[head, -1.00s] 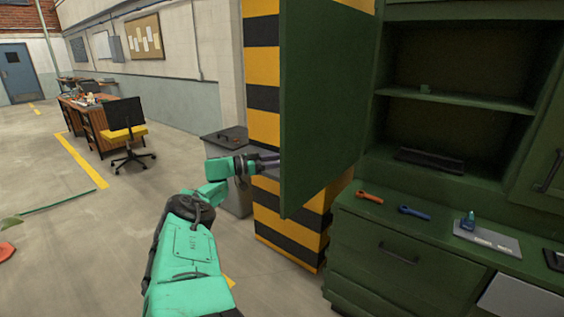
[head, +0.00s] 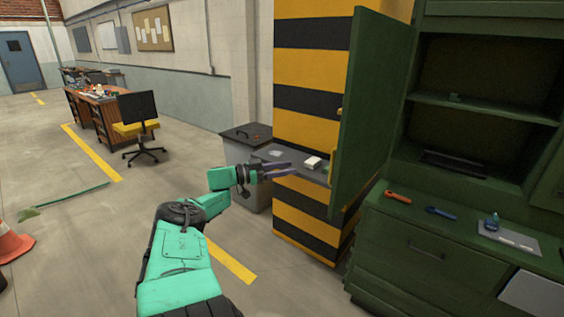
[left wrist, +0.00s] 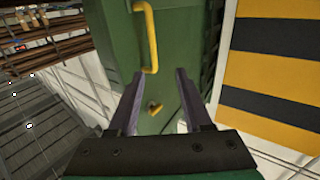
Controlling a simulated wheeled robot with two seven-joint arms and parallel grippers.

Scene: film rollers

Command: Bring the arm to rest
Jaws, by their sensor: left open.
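My left arm comes in from the left in the head view, teal and black. Its gripper (head: 282,171) is open and empty, with its two fingers pointing right in front of the striped pillar. It also shows in the left wrist view (left wrist: 158,90), fingers apart, with the green cabinet door (left wrist: 125,30) beyond them. The open green door (head: 375,105) stands to the right of the gripper in the head view, apart from it. A yellow handle (left wrist: 151,35) on the door shows ahead of the fingers. My right gripper is in neither view.
A yellow and black pillar (head: 310,95) stands behind the gripper. A grey bin (head: 240,150) stands behind the arm. The green cabinet (head: 420,250) at right bears an orange wrench (head: 398,196) and a blue wrench (head: 440,213). Open floor (head: 80,230) lies at left.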

